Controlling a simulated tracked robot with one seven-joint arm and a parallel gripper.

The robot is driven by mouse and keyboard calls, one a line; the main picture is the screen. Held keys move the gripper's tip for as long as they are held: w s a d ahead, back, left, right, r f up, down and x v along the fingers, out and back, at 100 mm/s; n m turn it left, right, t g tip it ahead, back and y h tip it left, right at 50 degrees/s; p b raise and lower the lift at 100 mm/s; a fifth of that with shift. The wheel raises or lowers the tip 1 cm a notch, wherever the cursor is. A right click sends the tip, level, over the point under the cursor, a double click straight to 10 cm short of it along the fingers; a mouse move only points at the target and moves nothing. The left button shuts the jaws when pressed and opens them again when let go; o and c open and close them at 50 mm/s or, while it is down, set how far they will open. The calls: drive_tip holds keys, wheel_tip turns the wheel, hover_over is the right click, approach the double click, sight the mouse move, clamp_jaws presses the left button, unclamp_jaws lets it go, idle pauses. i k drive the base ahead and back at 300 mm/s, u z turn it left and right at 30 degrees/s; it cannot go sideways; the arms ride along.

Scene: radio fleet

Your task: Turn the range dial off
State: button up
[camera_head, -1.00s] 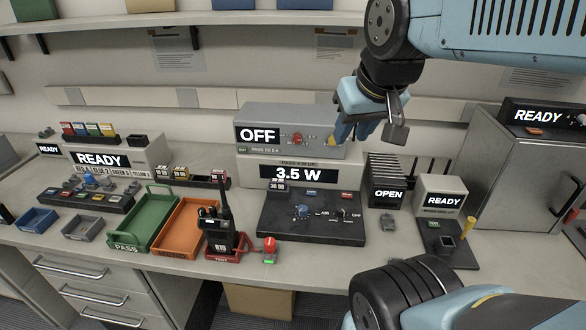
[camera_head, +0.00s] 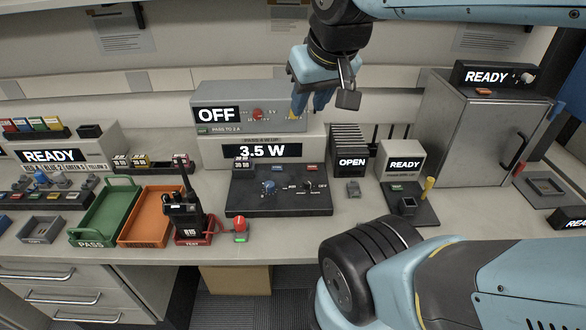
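A dark sloped panel (camera_head: 250,200) stands on the bench below a "3.5 W" display (camera_head: 262,151). It carries a blue knob (camera_head: 269,187) at its left and a small black dial (camera_head: 308,186) at its right. "OFF" is printed beside the black dial; the other labels are too small to read surely, and so is the pointer's setting. My gripper (camera_head: 311,106) hangs above and behind the panel, in front of the grey "OFF" box (camera_head: 222,92). Its blue fingers point down, touch no dial, and seem empty. Their spacing is unclear.
A radio (camera_head: 183,216) stands in a red holder, with a red-topped button (camera_head: 240,226) beside it. Green (camera_head: 91,222) and orange (camera_head: 140,225) trays lie left. An "OPEN" box (camera_head: 352,163), a "READY" box (camera_head: 404,163) and a metal cabinet (camera_head: 475,140) stand right.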

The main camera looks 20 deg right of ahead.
sight(306, 182)
drive_tip(key=z, duration=0.9)
drive_tip(key=k, duration=1.55)
drive_tip(key=u, duration=0.75)
drive_tip(key=i, duration=1.05)
drive_tip(key=z, duration=0.05)
